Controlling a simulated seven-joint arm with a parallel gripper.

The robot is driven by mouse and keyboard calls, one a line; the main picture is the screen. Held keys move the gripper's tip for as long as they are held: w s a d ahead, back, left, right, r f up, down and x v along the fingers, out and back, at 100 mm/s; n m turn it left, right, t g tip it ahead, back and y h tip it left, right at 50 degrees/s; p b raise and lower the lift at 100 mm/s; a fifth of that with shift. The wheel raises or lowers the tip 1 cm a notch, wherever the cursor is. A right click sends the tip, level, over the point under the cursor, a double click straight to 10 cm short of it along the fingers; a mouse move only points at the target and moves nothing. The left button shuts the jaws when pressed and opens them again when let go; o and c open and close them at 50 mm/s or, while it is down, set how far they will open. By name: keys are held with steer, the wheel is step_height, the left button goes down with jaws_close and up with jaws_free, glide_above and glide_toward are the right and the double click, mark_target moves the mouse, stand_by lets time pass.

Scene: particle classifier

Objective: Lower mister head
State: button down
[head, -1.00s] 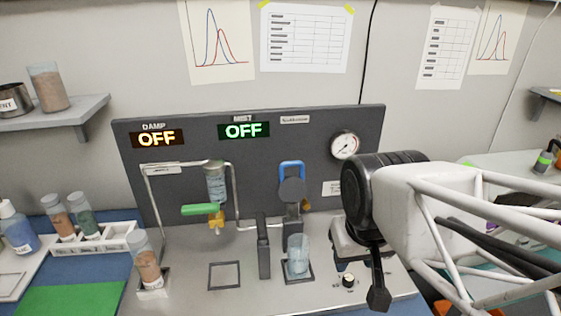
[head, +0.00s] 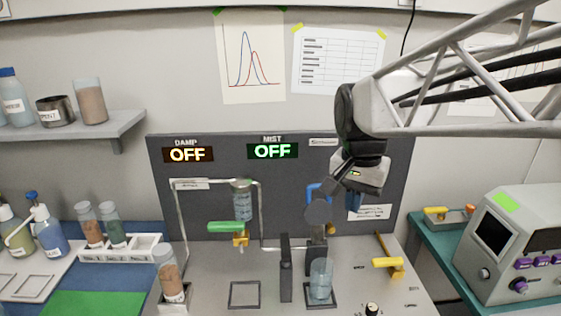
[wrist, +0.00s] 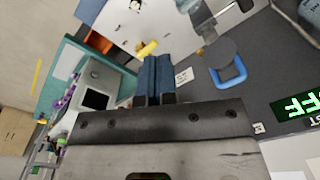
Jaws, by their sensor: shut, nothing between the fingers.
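The mister head appears to be the dark grey round piece (head: 318,211) with a blue loop handle (head: 313,190), raised on a post above a clear beaker (head: 320,280). In the wrist view the round piece (wrist: 221,52) and blue loop (wrist: 232,76) lie right of my fingers. My gripper (head: 354,211) is in front of the panel, just right of the mister head and apart from the handle. In the wrist view its dark blue fingers (wrist: 157,58) are together and empty. My gripper's dark parts partly hide the handle in the head view.
The panel (head: 215,212) reads DAMP OFF and MIST OFF. A green-handled valve (head: 225,227) sits under a vial at the left. A dark upright block (head: 286,268) stands left of the beaker. A yellow lever (head: 387,263) is at the right. A boxed instrument (head: 510,240) stands further right.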

steer(key=w+a+r+m+g, duration=0.1)
steer(key=w+m, duration=0.4)
steer(key=w, duration=0.7)
steer(key=w+a+r+m+g, duration=0.1)
steer(key=w+a+m, duration=0.3)
steer(key=w, duration=0.9)
steer(key=shift+r+m+g, duration=0.4)
steer(key=shift+m+g, duration=0.4)
steer(key=shift+a+f, duration=0.1)
steer(key=shift+f, duration=0.05)
steer(key=x, duration=0.9)
steer(key=shift+d+f, duration=0.2)
steer(key=shift+f, duration=0.1)
steer(key=shift+s+r, duration=0.1)
steer(key=shift+s, duration=0.2)
